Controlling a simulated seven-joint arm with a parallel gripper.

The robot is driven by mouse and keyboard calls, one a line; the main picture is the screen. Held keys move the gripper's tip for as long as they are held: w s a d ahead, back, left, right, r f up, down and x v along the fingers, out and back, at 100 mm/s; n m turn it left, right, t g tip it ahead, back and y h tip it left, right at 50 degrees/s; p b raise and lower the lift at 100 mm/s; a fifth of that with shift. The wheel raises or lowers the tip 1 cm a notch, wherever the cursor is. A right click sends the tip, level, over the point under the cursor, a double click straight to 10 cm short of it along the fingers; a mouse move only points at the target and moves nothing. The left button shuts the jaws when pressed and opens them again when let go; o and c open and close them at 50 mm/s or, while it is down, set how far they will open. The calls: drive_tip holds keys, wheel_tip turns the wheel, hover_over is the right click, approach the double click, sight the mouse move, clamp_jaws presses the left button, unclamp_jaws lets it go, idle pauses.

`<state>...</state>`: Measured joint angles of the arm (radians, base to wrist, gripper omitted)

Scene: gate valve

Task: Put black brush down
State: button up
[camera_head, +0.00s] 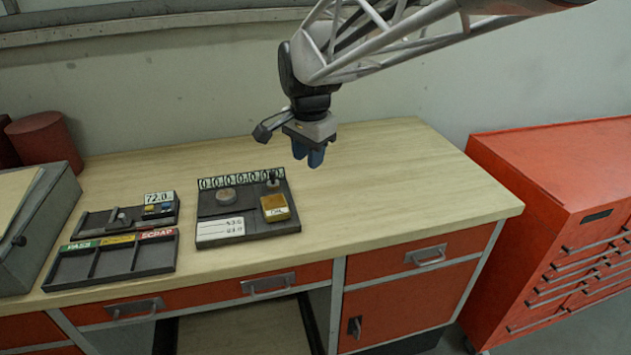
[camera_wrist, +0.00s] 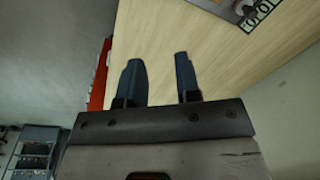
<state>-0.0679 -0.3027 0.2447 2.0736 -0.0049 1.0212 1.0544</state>
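My gripper (camera_head: 308,155) hangs above the back of the wooden bench, up and to the right of a dark tray (camera_head: 232,231). In the wrist view its two blue fingers (camera_wrist: 158,78) stand apart with nothing between them. A small dark upright piece (camera_head: 272,179) stands at the tray's back right corner, in a pale round base. It may be the black brush, but it is too small to tell.
Left of the tray are a gauge block marked 72.0 (camera_head: 159,205) and a sorting tray (camera_head: 110,259) marked PASS and SCRAP. A grey box (camera_head: 38,225) and red canisters (camera_head: 45,138) stand at far left. The bench's right side (camera_head: 420,190) is clear. A red cabinet (camera_head: 560,170) stands beyond.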

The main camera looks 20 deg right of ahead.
drive_tip(key=s+d+f+n, duration=0.2)
drive_tip(key=s+n, duration=0.3)
drive_tip(key=s, duration=0.6)
drive_tip(key=s+d+f+n+t, duration=0.1)
drive_tip(key=s+n, duration=0.5)
drive_tip(key=s, duration=0.6)
drive_tip(key=shift+s+d+f, duration=0.25)
drive_tip(key=shift+d+f, duration=0.2)
drive_tip(key=shift+f, duration=0.4)
drive_tip(key=shift+o, duration=0.3)
drive_tip(key=shift+w, duration=0.15)
